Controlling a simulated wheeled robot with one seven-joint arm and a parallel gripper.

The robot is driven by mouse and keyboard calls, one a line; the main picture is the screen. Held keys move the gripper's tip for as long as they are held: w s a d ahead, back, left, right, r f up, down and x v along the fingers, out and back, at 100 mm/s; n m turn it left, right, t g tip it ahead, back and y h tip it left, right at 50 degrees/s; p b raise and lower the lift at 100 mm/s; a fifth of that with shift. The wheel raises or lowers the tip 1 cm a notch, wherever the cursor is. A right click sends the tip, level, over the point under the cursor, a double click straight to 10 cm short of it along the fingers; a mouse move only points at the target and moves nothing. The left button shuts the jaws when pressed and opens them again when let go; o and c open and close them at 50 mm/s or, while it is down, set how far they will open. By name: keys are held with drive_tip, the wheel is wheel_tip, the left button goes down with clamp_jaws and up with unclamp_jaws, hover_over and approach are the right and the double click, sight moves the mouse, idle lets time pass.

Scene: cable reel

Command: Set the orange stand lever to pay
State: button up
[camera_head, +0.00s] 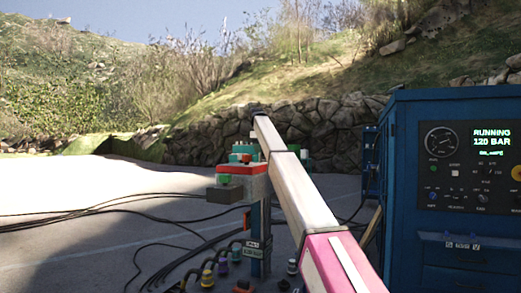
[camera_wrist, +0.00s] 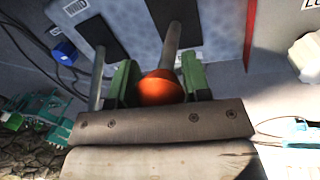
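The orange knob (camera_wrist: 162,88) of the stand lever sits between the two green fingers of my gripper (camera_wrist: 160,82) in the wrist view. The fingers flank the knob closely and the knob fills the gap, so the gripper looks shut on it. A grey lever shaft (camera_wrist: 172,45) runs up from the knob toward a panel (camera_wrist: 130,22) with dark slots. A label reading WIND (camera_wrist: 75,8) is at the panel's upper left; I see no label reading pay. In the head view my arm rises over the yard, and I cannot make out the gripper or the orange knob.
A second grey shaft (camera_wrist: 97,78) stands just left of the fingers. In the head view, a post with a red-topped block (camera_head: 242,169) stands left of my arm, above several coloured connectors. A blue power unit (camera_head: 455,150) reading RUNNING 120 BAR fills the right. Black hoses (camera_head: 95,208) cross the ground.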

drive_tip(key=shift+c, duration=0.8)
drive_tip(key=shift+w+a+h, duration=0.2)
drive_tip(key=shift+a+h, duration=0.1)
drive_tip(key=shift+a, duration=0.15)
drive_tip(key=shift+a+h, duration=0.15)
drive_tip(key=shift+h, duration=0.25)
drive_tip(key=o, duration=1.3)
drive_tip(key=shift+r, duration=0.1)
